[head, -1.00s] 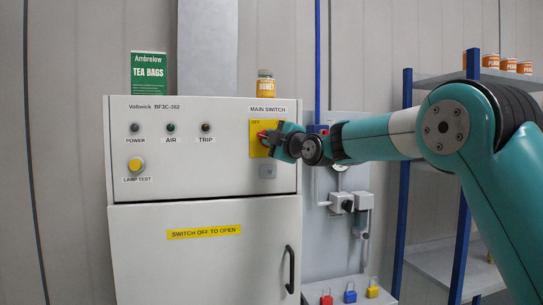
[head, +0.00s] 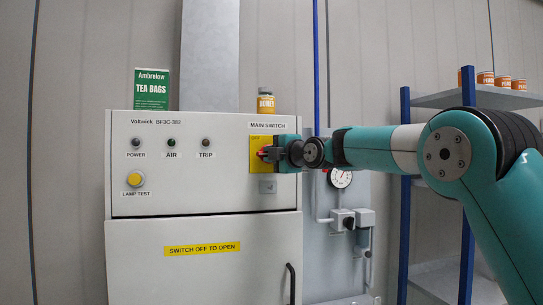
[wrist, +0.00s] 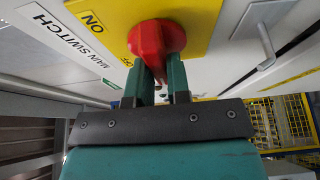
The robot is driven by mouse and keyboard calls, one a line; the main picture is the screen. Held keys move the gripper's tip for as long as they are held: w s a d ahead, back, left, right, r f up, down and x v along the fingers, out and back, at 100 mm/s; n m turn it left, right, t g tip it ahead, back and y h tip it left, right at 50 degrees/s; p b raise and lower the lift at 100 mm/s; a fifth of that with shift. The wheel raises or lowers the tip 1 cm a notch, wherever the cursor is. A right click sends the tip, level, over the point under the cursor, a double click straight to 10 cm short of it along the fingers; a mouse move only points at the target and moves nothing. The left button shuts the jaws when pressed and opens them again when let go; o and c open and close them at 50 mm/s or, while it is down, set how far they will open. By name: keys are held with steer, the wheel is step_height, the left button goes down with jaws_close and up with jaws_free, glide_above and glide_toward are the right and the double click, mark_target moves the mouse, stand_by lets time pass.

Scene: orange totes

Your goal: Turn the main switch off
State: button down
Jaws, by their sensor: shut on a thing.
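The main switch is a red rotary handle (wrist: 157,38) on a yellow plate (head: 256,140) at the cabinet's upper right. My gripper (head: 269,153) reaches it from the right and is shut on the red handle. In the wrist view, the two green fingers of my gripper (wrist: 161,80) stand on either side of the handle's narrow grip. "ON" shows on the plate to the left of the handle. The MAIN SWITCH label (head: 267,125) sits above the plate.
The cabinet (head: 200,232) has POWER, AIR and TRIP lamps, a yellow lamp test button (head: 135,179) and a door handle (head: 291,284). A gauge (head: 341,178) and shelving (head: 463,97) are to the right.

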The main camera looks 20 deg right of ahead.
steer(key=c, duration=1.1)
jaws_free()
steer(key=b+v, duration=0.6)
steer(key=v, duration=1.1)
steer(key=shift+s, duration=0.15)
steer(key=s+a+f+m+g+p, duration=0.6)
steer(key=s+a+f+m+g, duration=0.4)
steer(key=s+f, duration=0.55)
steer(key=s+f+m+g+h, duration=0.1)
steer(key=s+f+m+g, duration=0.1)
steer(key=s, duration=0.4)
steer(key=s+f+m+g+h+p, duration=0.1)
steer(key=s+f+g, duration=0.1)
steer(key=s+f, duration=0.3)
steer(key=s+a+f+m+g+p, duration=0.1)
steer(key=s+f+m+g, duration=0.1)
steer(key=s, duration=0.4)
steer(key=shift+s+f+m+g+h, duration=0.3)
steer(key=shift+f+h, duration=0.1)
steer(key=shift+f, duration=0.25)
